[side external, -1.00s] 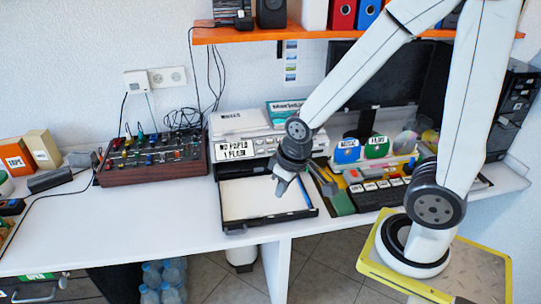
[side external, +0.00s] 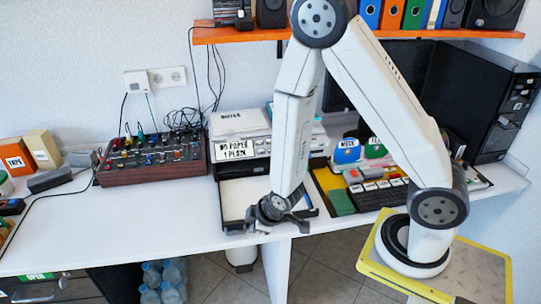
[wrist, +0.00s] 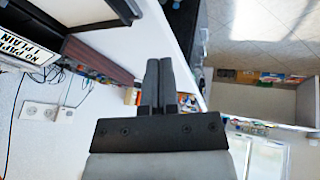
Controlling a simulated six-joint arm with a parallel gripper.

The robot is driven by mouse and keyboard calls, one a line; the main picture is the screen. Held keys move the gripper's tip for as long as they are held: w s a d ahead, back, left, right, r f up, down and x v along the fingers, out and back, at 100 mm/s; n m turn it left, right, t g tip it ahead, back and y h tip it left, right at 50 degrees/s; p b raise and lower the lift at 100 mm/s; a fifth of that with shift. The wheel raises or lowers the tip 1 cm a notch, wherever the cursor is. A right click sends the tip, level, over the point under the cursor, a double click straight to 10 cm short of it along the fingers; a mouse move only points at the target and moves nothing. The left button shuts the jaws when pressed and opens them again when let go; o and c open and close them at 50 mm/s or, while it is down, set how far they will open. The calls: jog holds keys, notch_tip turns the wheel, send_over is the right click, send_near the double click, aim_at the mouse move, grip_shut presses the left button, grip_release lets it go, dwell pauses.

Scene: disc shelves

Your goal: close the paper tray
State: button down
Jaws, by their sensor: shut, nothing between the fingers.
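The paper tray (side external: 233,227) is pulled out of the front of the printer (side external: 240,130), over the front part of the desk. White paper (side external: 243,193) lies in it. My gripper (side external: 250,225) is at the tray's front edge, low, with its fingers pointing left. Whether it touches the tray cannot be told. The printer's label (wrist: 28,44) shows at the upper left there.
A wood-sided mixer (side external: 153,160) stands left of the printer. A keyboard (side external: 380,195) and labelled boxes (side external: 347,150) are at the right. An orange shelf (side external: 230,35) hangs above. The desk (side external: 130,220) is clear at front left.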

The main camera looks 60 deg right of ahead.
notch_tip(320, 180, down, 3)
jog(key=shift+s+a+f+n+t, duration=0.1)
jog(key=shift+n+t, duration=0.3)
jog(key=shift+n, duration=0.5)
jog(key=shift+w+d+f, duration=0.5)
jog(key=shift+w+f, duration=0.9)
jog(key=shift+f, duration=0.15)
jog(key=shift+w+d+f, duration=0.55)
jog(key=shift+w+f, duration=0.8)
jog(key=shift+f, duration=0.15)
jog(key=shift+w+d+f, duration=0.5)
jog(key=shift+w+f, duration=0.9)
jog(key=shift+f, duration=0.15)
jog(key=shift+w+d, duration=0.1)
